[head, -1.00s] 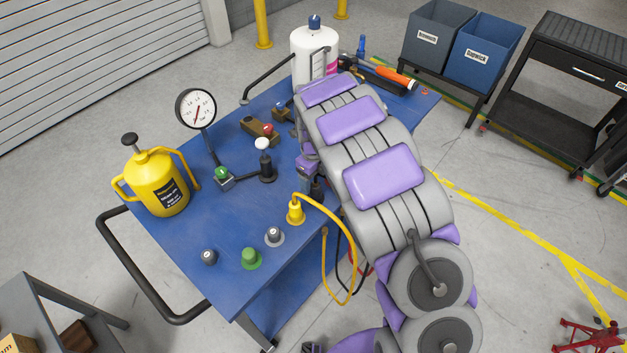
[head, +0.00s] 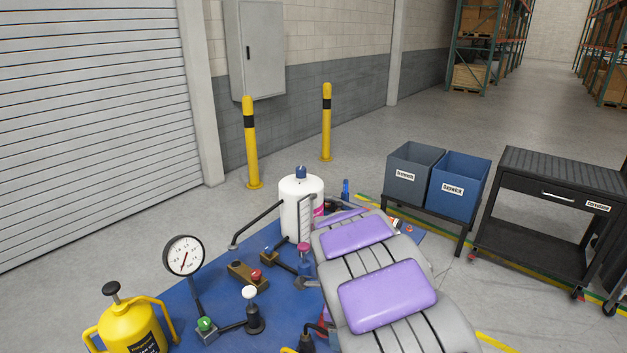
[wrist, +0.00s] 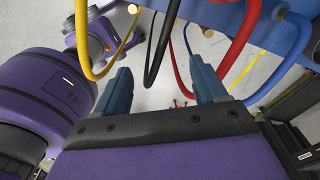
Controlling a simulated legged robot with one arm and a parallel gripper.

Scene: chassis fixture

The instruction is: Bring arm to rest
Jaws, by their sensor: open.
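My gripper (wrist: 158,88) shows in the wrist view with its two blue-grey fingers spread apart and nothing between them. I cannot tell whether any hose touches a finger. In the head view my grey and purple arm reaches over the right side of the blue table (head: 205,292), and it hides the gripper there.
On the table stand a yellow can (head: 128,330), a dial gauge (head: 184,256), a white bottle (head: 300,208) and a white-knobbed lever (head: 253,312). Blue-grey (head: 412,180) and blue (head: 458,190) bins and a black cart (head: 540,212) stand at the right. Open floor lies behind.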

